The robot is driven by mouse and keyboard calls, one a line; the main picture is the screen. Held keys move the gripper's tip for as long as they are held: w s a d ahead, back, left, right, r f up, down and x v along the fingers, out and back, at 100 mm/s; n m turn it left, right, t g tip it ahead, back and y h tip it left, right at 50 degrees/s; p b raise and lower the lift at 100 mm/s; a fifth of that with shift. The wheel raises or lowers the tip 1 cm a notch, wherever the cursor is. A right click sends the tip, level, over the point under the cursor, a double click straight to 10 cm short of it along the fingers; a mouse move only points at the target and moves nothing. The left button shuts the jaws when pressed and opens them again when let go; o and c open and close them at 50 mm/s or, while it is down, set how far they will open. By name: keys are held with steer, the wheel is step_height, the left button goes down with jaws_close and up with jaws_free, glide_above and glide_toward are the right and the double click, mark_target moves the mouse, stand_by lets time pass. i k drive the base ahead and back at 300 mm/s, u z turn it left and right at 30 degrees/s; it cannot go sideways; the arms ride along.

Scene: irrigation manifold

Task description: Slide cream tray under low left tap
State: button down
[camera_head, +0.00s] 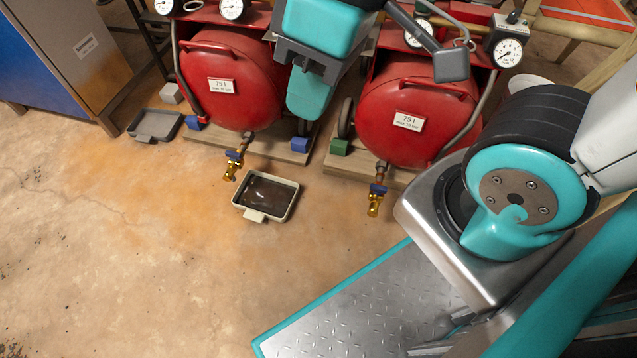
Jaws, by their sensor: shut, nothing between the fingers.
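The cream tray (293,206) lies flat on the floor. Its inside is dark, and a small tab sticks out on its near-left side. The low left tap (230,170) is brass with a blue handle and hangs from the left red tank. In the picture the tray is to the right of this tap and a little nearer; its far-left corner is close to the tap. My gripper (307,108) is shut and empty, hanging at the top middle in front of the tanks. In the picture it is above the tray, apart from it. It hides part of the gap between the tanks.
A second brass tap (375,201) hangs from the right red tank (415,115), right of the tray. A grey tray (155,124) lies by the blue and grey cabinet (85,50). Wooden boards lie under the tanks. The floor in front and to the left is clear.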

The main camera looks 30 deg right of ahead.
mark_target(261, 195)
steer(key=z, duration=2.15)
steer(key=k, duration=0.85)
steer(key=u, duration=1.2)
steer(key=i, duration=0.5)
